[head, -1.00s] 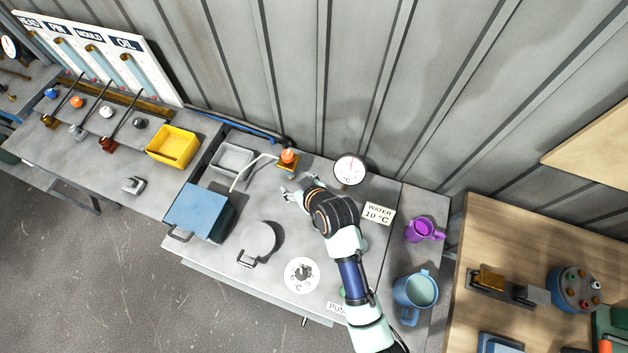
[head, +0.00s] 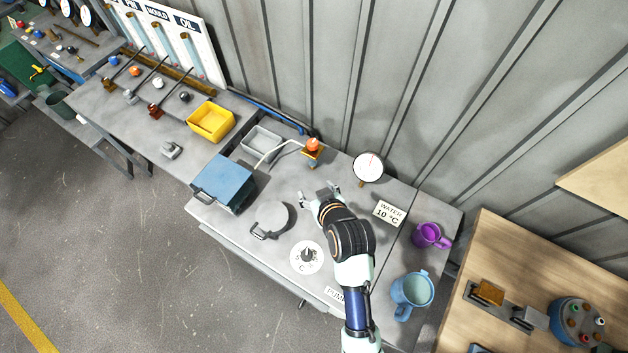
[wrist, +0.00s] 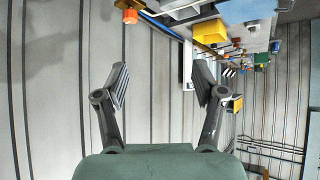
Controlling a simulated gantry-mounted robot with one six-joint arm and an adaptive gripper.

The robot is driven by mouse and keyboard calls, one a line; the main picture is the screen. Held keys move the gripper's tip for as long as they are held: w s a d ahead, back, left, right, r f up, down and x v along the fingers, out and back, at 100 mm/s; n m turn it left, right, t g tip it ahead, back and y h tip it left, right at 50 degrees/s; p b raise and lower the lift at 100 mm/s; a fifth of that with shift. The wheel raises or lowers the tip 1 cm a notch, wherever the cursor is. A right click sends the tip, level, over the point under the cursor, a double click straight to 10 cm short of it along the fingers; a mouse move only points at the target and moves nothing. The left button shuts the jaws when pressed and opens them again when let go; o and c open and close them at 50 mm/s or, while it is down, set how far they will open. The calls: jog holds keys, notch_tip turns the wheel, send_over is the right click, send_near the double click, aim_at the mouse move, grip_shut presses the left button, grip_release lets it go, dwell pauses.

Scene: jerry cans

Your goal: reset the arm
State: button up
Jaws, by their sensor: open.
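My gripper (head: 321,195) is open and empty above the grey bench, left of the water sign and below the orange knob in the head view. In the wrist view my gripper's two fingers (wrist: 161,87) stand wide apart with nothing between them. The arm reaches up from the bottom of the head view and covers part of the bench.
Near the gripper are the orange knob (head: 313,145), white gauge (head: 368,167), water sign (head: 389,213), dial (head: 307,257), round grey lid (head: 270,217) and blue box (head: 224,182). A purple jug (head: 430,235) and blue jug (head: 412,293) stand right. A yellow bin (head: 211,122) is farther left.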

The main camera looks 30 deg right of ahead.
notch_tip(320, 180, up, 24)
jog(key=n+t+y+p, duration=0.2)
jog(key=t+p, duration=0.1)
jog(key=p, duration=0.3)
send_over(277, 271)
notch_tip(277, 271, down, 58)
jog(key=b, duration=5.7)
jog(key=shift+s+r+b, duration=0.1)
jog(key=shift+r+b, duration=0.05)
jog(key=shift+b, duration=0.15)
jog(key=shift+r, duration=0.3)
